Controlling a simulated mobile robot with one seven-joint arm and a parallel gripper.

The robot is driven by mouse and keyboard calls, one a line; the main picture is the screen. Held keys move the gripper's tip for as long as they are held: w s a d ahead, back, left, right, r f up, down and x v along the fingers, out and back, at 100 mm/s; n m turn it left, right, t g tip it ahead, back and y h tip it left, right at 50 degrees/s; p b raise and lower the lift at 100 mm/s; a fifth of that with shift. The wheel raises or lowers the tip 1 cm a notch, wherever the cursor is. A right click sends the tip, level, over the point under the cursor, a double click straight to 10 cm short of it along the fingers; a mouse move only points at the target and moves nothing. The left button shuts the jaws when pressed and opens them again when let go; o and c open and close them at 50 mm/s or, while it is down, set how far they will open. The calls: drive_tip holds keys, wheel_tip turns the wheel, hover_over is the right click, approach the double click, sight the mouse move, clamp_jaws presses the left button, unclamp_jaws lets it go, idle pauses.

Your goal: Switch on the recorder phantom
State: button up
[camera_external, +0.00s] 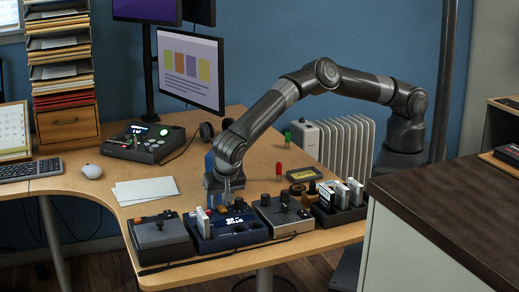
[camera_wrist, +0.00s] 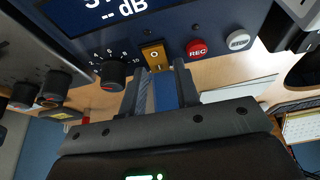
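The recorder is a dark blue box (camera_external: 238,226) near the desk's front edge. Its panel fills the top of the wrist view (camera_wrist: 225,15), with a lit dB display (camera_wrist: 98,10), partly cut off. A small switch on a yellow plate (camera_wrist: 153,54) sits between a black knob (camera_wrist: 114,74) with a number scale and a red REC button (camera_wrist: 196,48). A white button (camera_wrist: 238,40) is farther right. No label marking phantom is readable. My gripper (camera_external: 226,196) points down over the recorder. In the wrist view its fingertips (camera_wrist: 159,68) are apart, just below the yellow plate; contact cannot be told.
A grey joystick box (camera_external: 160,238) stands left of the recorder, and a knobbed grey box (camera_external: 284,214) stands right. A dark rack of upright cards (camera_external: 340,207) is farther right. White paper sheets (camera_external: 145,190) lie behind on the left. A cable runs along the front edge.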

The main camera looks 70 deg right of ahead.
clamp_jaws()
drive_tip(key=shift+w+d+g+y, duration=0.15)
drive_tip(key=shift+d+g+y, duration=0.05)
drive_tip(key=shift+g+y, duration=0.1)
drive_tip(key=shift+w+d+f+g+y, duration=0.1)
drive_tip(key=shift+g+y, duration=0.6)
unclamp_jaws()
